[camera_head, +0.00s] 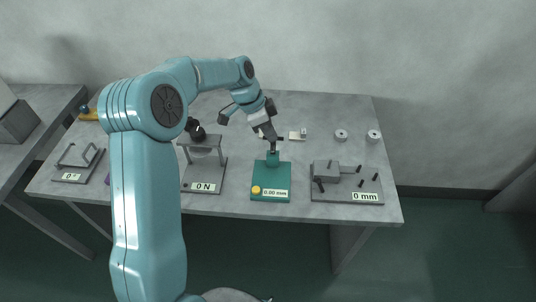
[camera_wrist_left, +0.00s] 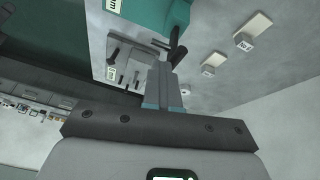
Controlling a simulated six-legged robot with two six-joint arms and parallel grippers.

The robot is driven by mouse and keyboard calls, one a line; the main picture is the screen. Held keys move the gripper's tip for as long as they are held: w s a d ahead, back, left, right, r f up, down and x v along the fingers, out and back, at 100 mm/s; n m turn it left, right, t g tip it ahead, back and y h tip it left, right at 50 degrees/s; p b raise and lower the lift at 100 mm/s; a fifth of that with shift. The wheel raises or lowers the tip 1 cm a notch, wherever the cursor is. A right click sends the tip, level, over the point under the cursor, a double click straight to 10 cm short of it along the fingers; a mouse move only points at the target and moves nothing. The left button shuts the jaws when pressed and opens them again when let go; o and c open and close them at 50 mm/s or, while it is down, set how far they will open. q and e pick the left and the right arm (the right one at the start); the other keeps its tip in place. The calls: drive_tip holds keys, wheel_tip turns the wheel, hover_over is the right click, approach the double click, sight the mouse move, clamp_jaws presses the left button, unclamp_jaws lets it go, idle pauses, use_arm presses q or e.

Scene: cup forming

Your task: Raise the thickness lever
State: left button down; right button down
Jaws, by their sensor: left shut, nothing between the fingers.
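The teal thickness gauge (camera_head: 270,182) stands near the front middle of the table, with a "0.00 mm" display and a yellow knob. My left gripper (camera_head: 274,148) is directly above its upper post, fingers pointing down, shut and empty. In the left wrist view the shut fingers (camera_wrist_left: 164,80) reach toward a dark lever-like part (camera_wrist_left: 177,45) beside the gauge's teal body (camera_wrist_left: 150,12). They look very close to it; I cannot tell whether they touch. In the head view the fingers hide part of the gauge's top. My right gripper does not show.
A "0 N" press (camera_head: 205,172) stands left of the gauge, and a "0 mm" fixture (camera_head: 348,190) with dark pegs stands right. Small round weights (camera_head: 341,135) lie at the back right. A handled device (camera_head: 78,163) sits at far left. The table's front edge is close.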

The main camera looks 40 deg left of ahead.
use_arm(q)
drive_tip(key=shift+w+r, duration=0.1)
drive_tip(key=shift+r, duration=0.1)
idle(0.4)
drive_tip(key=shift+r+p, duration=0.45)
drive_tip(key=shift+r, duration=0.25)
drive_tip(key=shift+r, duration=0.1)
